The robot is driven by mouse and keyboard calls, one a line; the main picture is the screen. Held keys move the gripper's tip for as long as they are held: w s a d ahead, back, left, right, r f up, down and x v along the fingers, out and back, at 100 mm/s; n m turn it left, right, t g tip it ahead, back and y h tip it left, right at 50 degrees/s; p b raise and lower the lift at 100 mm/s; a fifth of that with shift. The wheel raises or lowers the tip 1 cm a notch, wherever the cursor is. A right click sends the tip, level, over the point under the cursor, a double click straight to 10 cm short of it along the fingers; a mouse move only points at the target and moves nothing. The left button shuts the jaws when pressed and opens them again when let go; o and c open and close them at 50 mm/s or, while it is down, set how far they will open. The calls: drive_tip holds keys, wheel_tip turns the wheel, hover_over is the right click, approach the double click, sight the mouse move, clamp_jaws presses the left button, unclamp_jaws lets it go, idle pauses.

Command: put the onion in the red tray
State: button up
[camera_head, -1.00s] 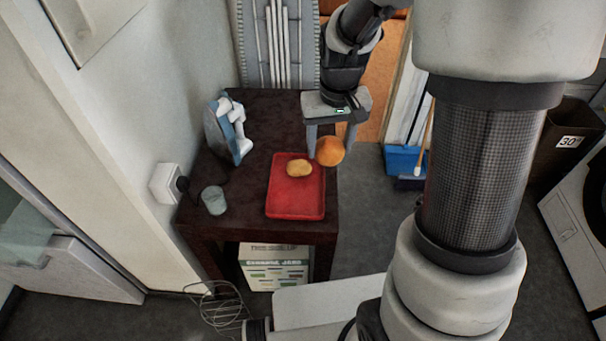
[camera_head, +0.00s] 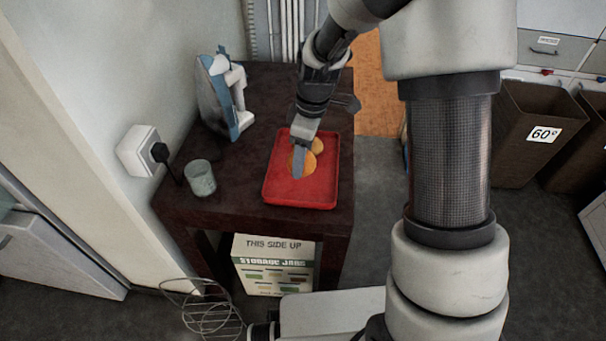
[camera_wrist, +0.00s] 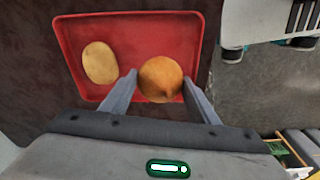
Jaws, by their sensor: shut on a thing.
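The onion (camera_head: 309,166) is round and orange-brown. My gripper (camera_head: 300,170) is shut on it, and the wrist view shows the onion (camera_wrist: 160,80) between the two fingers. The red tray (camera_head: 285,196) lies on the dark table, and its rim frames the wrist view (camera_wrist: 60,45). The gripper and onion are over the tray. I cannot tell whether the onion touches the tray floor. A yellowish potato (camera_wrist: 100,62) lies in the tray beside the onion; in the head view it (camera_head: 318,146) is partly hidden behind the onion.
A blue and white iron (camera_head: 222,95) stands upright at the table's back left. A glass (camera_head: 200,178) stands near the left edge, beside a wall plug (camera_head: 160,152). A storage box (camera_head: 272,265) is under the table. Brown bins (camera_head: 535,130) stand at the right.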

drive_tip(key=shift+f+b, duration=0.5)
drive_tip(key=shift+f, duration=2.15)
drive_tip(key=shift+f, duration=0.25)
drive_tip(key=o, duration=1.2)
drive_tip(key=shift+r, duration=0.1)
drive_tip(key=shift+c, duration=0.2)
